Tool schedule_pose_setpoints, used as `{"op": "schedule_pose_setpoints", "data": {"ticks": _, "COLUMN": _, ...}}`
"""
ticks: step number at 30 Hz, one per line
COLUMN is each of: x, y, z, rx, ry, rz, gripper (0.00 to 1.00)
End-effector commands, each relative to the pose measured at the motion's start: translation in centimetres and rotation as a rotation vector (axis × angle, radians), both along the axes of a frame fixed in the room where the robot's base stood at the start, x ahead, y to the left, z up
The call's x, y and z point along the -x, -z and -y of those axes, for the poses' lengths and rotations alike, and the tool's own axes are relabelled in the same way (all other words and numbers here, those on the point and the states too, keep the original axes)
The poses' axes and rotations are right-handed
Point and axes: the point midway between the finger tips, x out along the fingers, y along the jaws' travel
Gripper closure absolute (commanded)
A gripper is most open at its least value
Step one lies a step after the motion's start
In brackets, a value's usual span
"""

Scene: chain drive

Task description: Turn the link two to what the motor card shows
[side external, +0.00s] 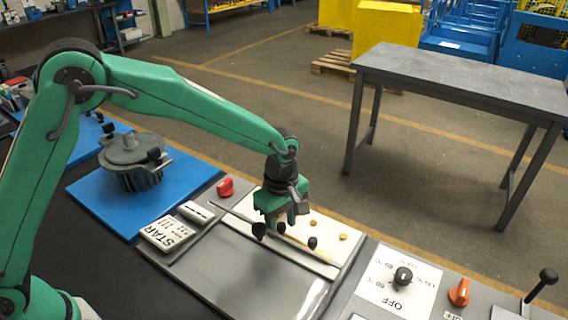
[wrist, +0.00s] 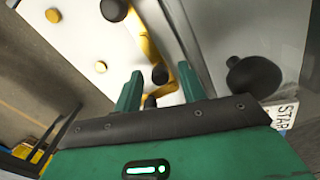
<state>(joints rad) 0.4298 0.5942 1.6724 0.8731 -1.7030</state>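The motor card (side external: 168,234) is a white plate at the left of the panel; it reads "STAR" with small marks below. The white link board (side external: 325,228) carries brass studs (side external: 343,237) and yellow links with black knobs (side external: 312,242). In the wrist view a yellow link (wrist: 152,45) runs near a black knob (wrist: 160,75), and another knob (wrist: 114,10) lies beyond. My gripper (side external: 281,218) is low over the board. In the wrist view its green fingers (wrist: 160,72) are apart, with the nearer knob appearing between them. I cannot tell whether they touch it, nor which link is two.
A larger black knob (wrist: 253,77) stands beside the board. A red knob (side external: 225,187) is at the board's left end. The motor (side external: 132,160) stands on a blue mat. At right are an OFF dial (side external: 403,277), an orange knob (side external: 459,292) and a lever (side external: 540,284).

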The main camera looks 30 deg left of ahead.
Motion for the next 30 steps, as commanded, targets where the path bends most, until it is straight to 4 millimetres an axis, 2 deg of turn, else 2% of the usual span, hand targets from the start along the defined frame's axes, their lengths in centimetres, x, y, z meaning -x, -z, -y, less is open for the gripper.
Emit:
{"op": "schedule_pose_setpoints", "data": {"ticks": 14, "x": -0.1, "y": 0.1, "z": 0.0, "rx": -0.001, "ry": 0.036, "rz": -0.002, "gripper": 0.59}}
{"op": "schedule_pose_setpoints", "data": {"ticks": 30, "x": -1.3, "y": 0.2, "z": 0.2, "rx": -0.001, "ry": 0.331, "rz": -0.003, "gripper": 0.59}}
